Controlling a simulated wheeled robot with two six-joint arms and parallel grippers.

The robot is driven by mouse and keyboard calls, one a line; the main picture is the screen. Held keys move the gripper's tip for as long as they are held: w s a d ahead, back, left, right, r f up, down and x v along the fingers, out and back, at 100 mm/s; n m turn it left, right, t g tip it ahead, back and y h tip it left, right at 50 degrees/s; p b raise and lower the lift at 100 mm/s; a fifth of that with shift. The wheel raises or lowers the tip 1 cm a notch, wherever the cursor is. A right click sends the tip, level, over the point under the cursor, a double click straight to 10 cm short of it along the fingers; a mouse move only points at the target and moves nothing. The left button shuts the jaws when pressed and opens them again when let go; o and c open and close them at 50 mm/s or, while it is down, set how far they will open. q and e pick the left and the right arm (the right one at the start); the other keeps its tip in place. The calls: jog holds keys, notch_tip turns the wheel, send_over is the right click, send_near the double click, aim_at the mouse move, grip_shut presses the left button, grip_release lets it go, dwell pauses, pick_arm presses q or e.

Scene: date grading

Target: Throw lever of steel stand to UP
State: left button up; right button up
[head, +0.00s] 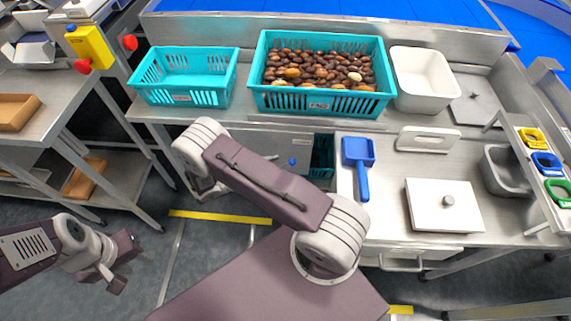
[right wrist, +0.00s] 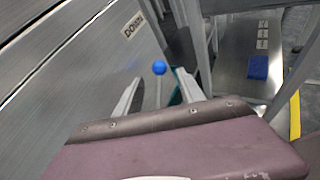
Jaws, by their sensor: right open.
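The lever's blue ball knob (head: 292,161) shows in the head view just above my right arm, by the front of the steel stand (head: 270,141). In the right wrist view the knob (right wrist: 159,68) sits on a thin pale stem, near a steel panel with a DOWN label (right wrist: 134,24). My right gripper (right wrist: 158,77) is open, one finger on each side of the knob in the picture; I see no contact. In the head view my arm hides it. My left gripper (head: 108,268) hangs over the floor at lower left, away from the stand; its opening is unclear.
A teal crate of dates (head: 318,102), an empty teal crate (head: 180,101) and a white bin (head: 423,80) stand along the back. A teal crate (head: 322,160) sits lower, beside the knob.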

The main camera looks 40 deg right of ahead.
aim_at(289, 163)
jog(key=x, duration=0.4)
jog(key=shift+d+f, duration=0.1)
jog(key=shift+d, duration=0.15)
grip_shut()
dwell(1.1)
